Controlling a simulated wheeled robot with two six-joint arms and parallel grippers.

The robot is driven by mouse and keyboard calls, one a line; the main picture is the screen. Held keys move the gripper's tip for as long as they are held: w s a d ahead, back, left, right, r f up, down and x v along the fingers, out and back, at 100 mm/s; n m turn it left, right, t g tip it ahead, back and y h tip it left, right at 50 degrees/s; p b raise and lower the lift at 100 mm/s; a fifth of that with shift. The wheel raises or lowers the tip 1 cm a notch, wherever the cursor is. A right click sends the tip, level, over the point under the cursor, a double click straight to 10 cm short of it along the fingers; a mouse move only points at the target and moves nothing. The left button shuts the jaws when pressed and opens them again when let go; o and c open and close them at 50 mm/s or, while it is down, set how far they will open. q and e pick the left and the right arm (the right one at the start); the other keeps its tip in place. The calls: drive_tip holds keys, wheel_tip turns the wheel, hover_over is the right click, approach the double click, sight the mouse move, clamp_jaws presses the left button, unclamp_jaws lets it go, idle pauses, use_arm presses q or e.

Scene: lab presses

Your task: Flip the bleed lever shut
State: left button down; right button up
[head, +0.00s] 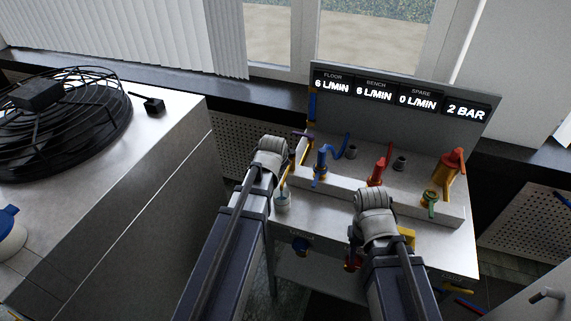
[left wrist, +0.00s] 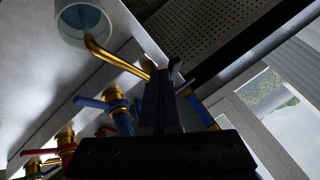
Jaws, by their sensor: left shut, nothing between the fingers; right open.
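A small purple lever (head: 303,135) sits at the left end of the bench panel, above a thin brass spout (head: 285,178); it looks like the bleed lever. The spout reaches down to a cup (head: 282,203), seen with blue inside in the left wrist view (left wrist: 84,20). My left gripper (left wrist: 160,72) is shut and empty, its tips close to the purple lever (left wrist: 186,86); I cannot tell whether they touch. In the head view its fingers are hidden behind the wrist. My right gripper (head: 373,200) is open over the bench front, its fingertips mostly hidden.
Blue (head: 320,165), red (head: 379,170) and green (head: 432,203) valve handles stand along the bench. An orange-red fitting (head: 453,165) is at the right. Displays (head: 417,102) read 6, 6, 0 L/MIN and 2 BAR. A cabinet with a fan (head: 60,120) stands left.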

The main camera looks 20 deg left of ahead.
use_arm(q)
drive_tip(key=a+m+h, duration=0.1)
drive_tip(key=m, duration=0.1)
drive_tip(key=w+a+m+h, duration=0.1)
drive_tip(key=shift+w+a+m, duration=0.2)
drive_tip(key=shift+a+m, duration=0.2)
drive_tip(key=m+h, duration=0.1)
drive_tip(key=w+a+m+h, duration=0.1)
drive_tip(key=m, duration=0.2)
drive_tip(key=shift+w+a+g+h, duration=0.25)
drive_tip(key=shift+a+g+h, duration=0.05)
drive_tip(key=shift+h, duration=0.1)
drive_tip(key=shift+d, duration=0.1)
drive_tip(key=shift+w+d, duration=0.35)
drive_tip(key=shift+d, duration=0.3)
drive_tip(key=shift+s, duration=0.1)
